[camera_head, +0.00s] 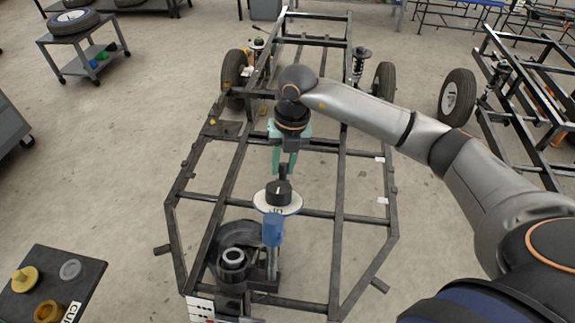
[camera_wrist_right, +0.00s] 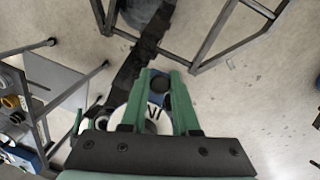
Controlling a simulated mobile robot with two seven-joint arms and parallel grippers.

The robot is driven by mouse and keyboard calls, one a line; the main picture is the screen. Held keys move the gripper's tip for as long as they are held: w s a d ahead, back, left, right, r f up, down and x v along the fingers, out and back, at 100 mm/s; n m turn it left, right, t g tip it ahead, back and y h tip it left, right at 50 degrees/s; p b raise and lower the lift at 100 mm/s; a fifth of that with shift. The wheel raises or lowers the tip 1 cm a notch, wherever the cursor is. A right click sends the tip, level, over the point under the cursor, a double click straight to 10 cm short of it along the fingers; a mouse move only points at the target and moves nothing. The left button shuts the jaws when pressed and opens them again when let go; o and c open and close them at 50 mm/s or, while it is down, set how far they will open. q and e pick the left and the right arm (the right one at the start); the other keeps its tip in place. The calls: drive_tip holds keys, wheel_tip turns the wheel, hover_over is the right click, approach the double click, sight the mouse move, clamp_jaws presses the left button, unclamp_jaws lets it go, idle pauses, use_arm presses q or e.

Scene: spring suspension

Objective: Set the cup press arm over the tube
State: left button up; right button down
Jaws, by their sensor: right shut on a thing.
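The cup press arm shows as a white lettered disc (camera_head: 278,198) with a dark knob (camera_head: 281,185) on top, above a blue cylinder (camera_head: 272,230). My right gripper (camera_head: 284,172) has green fingers pointing down and is shut on the dark knob. In the right wrist view the disc (camera_wrist_right: 153,113) sits between the fingers. The tube (camera_head: 233,257) is a dark upright cylinder with a light ring at its top, left of and nearer than the disc. The disc is beside the tube, not above it. My left gripper is not in view.
The dark chassis frame (camera_head: 340,205) surrounds the press. A dark tray (camera_head: 85,272) with yellow parts is at the lower left. A grey cart (camera_head: 85,48) stands at the upper left. A second frame (camera_head: 525,85) is at the right. Bare floor lies between them.

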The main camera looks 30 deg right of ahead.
drive_tip(key=w+a+r+n+y+b, duration=0.1)
drive_tip(key=a+r+n+y+b, duration=0.15)
drive_tip(key=a+n, duration=0.4)
drive_tip(key=w+a+r+n+y+b, duration=0.15)
drive_tip(key=a+n+b, duration=0.25)
drive_tip(key=a, duration=0.5)
drive_tip(key=s+a+r+n+g+y+b, duration=0.1)
drive_tip(key=s+a+r+n+g+b, duration=0.1)
drive_tip(key=s+a+n, duration=0.3)
drive_tip(key=shift+s+a+r+n+y+b, duration=0.15)
drive_tip(key=shift+a+r+n+y+b, duration=0.1)
drive_tip(key=shift+a+n+y+b, duration=0.25)
drive_tip(key=c, duration=0.9)
unclamp_jaws()
drive_tip(key=shift+s, duration=0.1)
drive_tip(key=shift+o, duration=1.2)
drive_tip(key=shift+d, duration=0.1)
